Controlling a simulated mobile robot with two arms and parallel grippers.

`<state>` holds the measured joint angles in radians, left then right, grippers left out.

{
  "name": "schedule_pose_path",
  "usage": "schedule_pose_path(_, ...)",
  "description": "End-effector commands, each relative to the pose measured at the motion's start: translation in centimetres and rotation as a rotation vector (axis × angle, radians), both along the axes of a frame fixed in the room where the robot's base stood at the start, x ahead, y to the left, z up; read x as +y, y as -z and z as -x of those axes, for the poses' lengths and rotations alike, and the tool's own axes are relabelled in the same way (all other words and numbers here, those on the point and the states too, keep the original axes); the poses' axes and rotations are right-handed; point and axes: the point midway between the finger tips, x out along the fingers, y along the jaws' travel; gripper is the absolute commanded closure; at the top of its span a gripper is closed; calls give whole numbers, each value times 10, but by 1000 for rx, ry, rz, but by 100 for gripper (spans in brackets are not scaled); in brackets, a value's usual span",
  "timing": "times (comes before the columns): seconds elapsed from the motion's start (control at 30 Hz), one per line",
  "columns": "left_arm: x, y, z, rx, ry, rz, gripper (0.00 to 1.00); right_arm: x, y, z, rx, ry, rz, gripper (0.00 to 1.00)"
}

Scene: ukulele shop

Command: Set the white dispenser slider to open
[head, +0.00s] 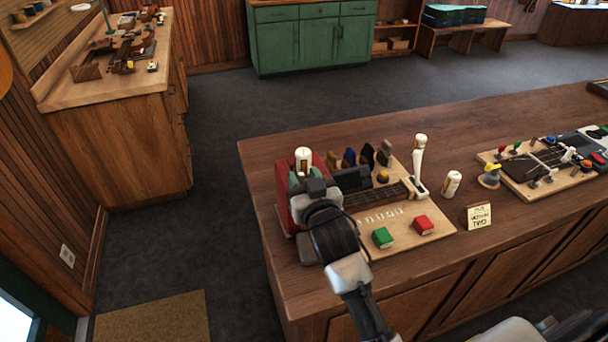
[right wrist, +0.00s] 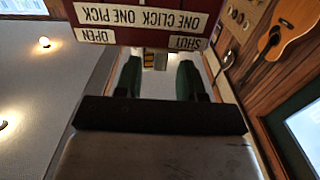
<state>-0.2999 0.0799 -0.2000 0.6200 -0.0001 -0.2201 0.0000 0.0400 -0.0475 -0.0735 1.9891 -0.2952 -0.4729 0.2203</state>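The dark red dispenser (head: 284,200) stands at the left end of the wooden board on the counter, partly hidden by my right arm. In the right wrist view its front (right wrist: 150,38) appears upside down, with an OPEN label (right wrist: 96,37) at left and a SHUT label (right wrist: 191,43) at right. A small whitish piece (right wrist: 160,61), perhaps the slider, shows below the labels, nearer SHUT. My right gripper (right wrist: 158,80) is open, its dark green fingers apart on either side of this piece; contact cannot be told. In the head view the gripper (head: 318,190) is at the dispenser. My left gripper is not in view.
Another board (head: 525,185) with small parts lies farther right.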

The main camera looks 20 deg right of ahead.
Motion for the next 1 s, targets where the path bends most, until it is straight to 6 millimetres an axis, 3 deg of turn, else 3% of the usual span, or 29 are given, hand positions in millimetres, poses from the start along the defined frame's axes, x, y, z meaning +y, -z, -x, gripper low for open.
schedule_pose_path(0.3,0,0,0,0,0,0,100,0,1,-2,1,0,1,62)
schedule_pose_path(0.57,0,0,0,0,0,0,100,0,1,-2,1,0,1,100)
schedule_pose_path(0.8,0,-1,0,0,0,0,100,-1,0,-2,1,0,2,100)
schedule_pose_path(1.0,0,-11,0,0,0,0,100,-29,-1,-1,2,2,7,100)
